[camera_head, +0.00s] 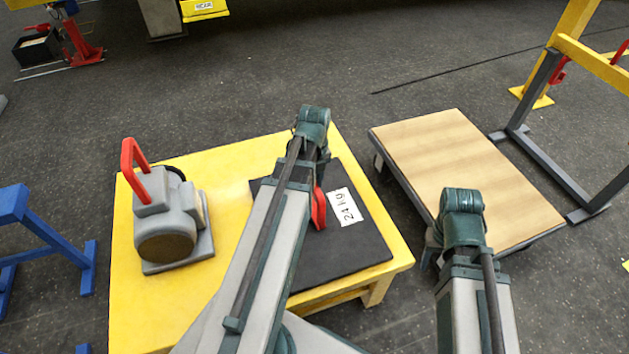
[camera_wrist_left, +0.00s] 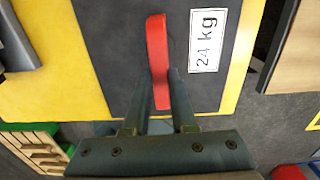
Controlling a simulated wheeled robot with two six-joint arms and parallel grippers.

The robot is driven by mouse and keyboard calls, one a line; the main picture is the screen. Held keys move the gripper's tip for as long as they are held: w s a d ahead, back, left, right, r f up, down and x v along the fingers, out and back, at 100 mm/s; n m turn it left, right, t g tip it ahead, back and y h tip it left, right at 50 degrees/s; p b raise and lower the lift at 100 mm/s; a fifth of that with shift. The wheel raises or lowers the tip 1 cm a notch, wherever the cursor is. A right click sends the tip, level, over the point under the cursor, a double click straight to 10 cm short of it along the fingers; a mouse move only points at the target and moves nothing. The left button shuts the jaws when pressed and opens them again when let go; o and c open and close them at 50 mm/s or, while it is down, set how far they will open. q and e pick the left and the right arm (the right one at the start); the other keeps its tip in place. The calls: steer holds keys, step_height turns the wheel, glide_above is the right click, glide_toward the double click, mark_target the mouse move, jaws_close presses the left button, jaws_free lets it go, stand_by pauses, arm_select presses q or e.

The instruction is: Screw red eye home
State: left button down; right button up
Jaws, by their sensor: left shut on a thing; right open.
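The red eye (camera_head: 319,208) stands edge-on on a black plate (camera_head: 362,252) on the yellow table, beside a white "24 kg" label (camera_head: 345,207). In the left wrist view, the red eye (camera_wrist_left: 157,45) lies between the two fingers of my left gripper (camera_wrist_left: 161,80), which is shut on it. In the head view my left arm hides most of that grip. My right gripper (camera_head: 430,248) is open, well to the right of the plate near the cart; its fingers are mostly hidden by the wrist. Whether the eye's base touches the plate is hard to tell.
A grey motor (camera_head: 166,228) with a red handle (camera_head: 131,158) stands on the left of the yellow table (camera_head: 133,318). A wood-topped cart (camera_head: 450,150) stands to the right. A blue stand (camera_head: 45,235) is at the left, a yellow and grey frame (camera_head: 540,120) at the far right.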

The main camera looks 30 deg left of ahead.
arm_select(q)
steer(key=shift+a+m, duration=0.1)
steer(key=shift+m, duration=0.2)
steer(key=c, duration=0.7)
jaws_free()
steer(key=shift+r, duration=0.15)
step_height(320, 180, up, 14)
steer(key=p, duration=1.3)
steer(key=shift+f+p, duration=0.2)
steer(key=shift+p, duration=0.15)
